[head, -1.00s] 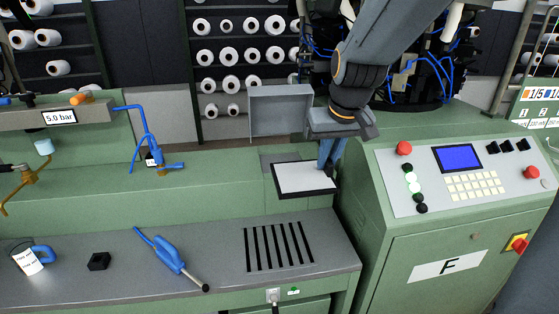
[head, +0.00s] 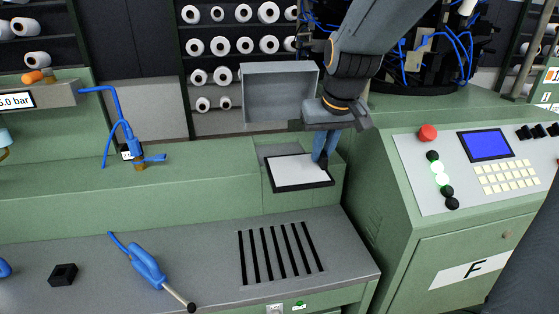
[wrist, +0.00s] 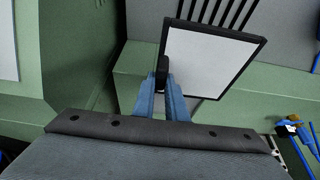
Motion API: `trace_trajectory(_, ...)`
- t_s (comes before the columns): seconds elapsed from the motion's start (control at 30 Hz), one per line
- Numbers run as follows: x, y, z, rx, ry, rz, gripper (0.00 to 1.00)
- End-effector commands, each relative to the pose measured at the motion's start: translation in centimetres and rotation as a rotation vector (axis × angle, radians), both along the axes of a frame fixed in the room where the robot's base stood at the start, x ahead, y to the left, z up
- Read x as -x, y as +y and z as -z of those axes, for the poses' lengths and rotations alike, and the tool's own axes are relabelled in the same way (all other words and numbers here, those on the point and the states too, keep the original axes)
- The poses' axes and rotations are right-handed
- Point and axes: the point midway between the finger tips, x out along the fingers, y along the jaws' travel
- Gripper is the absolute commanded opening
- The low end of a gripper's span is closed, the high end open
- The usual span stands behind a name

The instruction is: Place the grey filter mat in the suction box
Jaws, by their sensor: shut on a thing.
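The filter mat (head: 297,170) is a flat panel with a pale grey face and a black frame. My gripper (head: 322,160) is shut on its right edge in the head view. In the wrist view the blue fingers (wrist: 163,88) pinch the frame's left edge, and the mat (wrist: 209,57) extends right from them. The suction box appears to be the recess (head: 270,150) in the green machine, with its grey lid (head: 279,93) standing open behind. The mat overlaps the recess's front part in the head view. I cannot tell its height above it. The recess's inside is mostly hidden.
A control panel (head: 480,165) stands close at the right. A slotted grey worktop (head: 195,255) lies in front, with a blue-handled tool (head: 150,268) and a black block (head: 63,274). A blue valve with hose (head: 135,150) is at the left.

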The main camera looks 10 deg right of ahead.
Motion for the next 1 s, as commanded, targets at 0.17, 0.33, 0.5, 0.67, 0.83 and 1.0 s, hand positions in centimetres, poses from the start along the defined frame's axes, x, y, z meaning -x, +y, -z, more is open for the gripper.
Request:
trace_trajectory(0.17,-0.5,0.0,1.6,0.000,0.000,0.000,0.00)
trace_trajectory(0.33,-2.4,0.0,1.6,0.000,0.002,0.000,0.00)
trace_trajectory(0.5,-6.0,0.0,1.6,0.000,0.002,-0.001,0.00)
trace_trajectory(0.67,-9.6,0.0,1.5,0.000,0.001,0.000,0.00)
trace_trajectory(0.83,-13.5,0.1,1.5,0.000,0.001,-0.001,0.00)
trace_trajectory(1.0,-16.7,0.1,1.5,0.000,0.001,-0.001,0.00)
